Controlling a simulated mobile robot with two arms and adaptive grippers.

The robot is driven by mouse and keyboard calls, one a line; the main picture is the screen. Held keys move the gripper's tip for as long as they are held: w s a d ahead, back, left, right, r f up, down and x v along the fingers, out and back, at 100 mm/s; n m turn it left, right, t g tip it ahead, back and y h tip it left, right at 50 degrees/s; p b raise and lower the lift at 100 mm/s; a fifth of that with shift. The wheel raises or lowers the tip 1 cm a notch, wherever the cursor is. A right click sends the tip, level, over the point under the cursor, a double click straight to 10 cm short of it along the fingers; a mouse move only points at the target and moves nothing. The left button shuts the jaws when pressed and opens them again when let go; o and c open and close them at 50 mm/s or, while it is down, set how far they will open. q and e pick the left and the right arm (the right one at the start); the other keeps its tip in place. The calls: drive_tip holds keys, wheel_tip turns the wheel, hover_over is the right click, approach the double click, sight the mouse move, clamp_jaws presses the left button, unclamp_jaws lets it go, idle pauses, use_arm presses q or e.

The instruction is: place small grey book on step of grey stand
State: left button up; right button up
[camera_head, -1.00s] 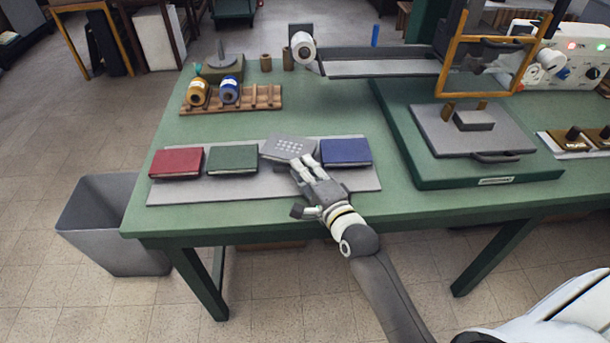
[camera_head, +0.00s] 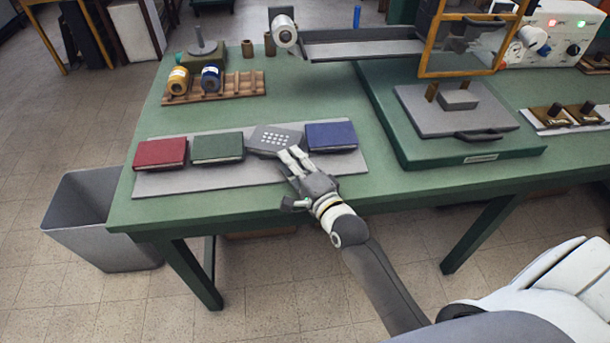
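The small grey book (camera_head: 272,139), with rows of pale dots on its cover, is between the green book and the blue book, slightly askew to them. My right gripper (camera_head: 293,158) comes from the near side, its pale fingers at the book's near right corner, and looks shut on it; the lower finger's contact is hidden. The low grey stand (camera_head: 165,184) lies along the table's near left part, under the row of books. I cannot tell whether the grey book's underside touches it. My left gripper is not in view.
On the stand are a red book (camera_head: 160,154), a green book (camera_head: 218,148) and a blue book (camera_head: 331,136), close to the grey one. A wooden rack (camera_head: 232,86) with spools stands behind. A green-based press (camera_head: 470,152) is to the right.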

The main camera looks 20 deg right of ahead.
drive_tip(key=s+d, duration=0.1)
drive_tip(key=s, duration=1)
drive_tip(key=shift+s+d+r, duration=0.15)
drive_tip(key=shift+r, duration=0.1)
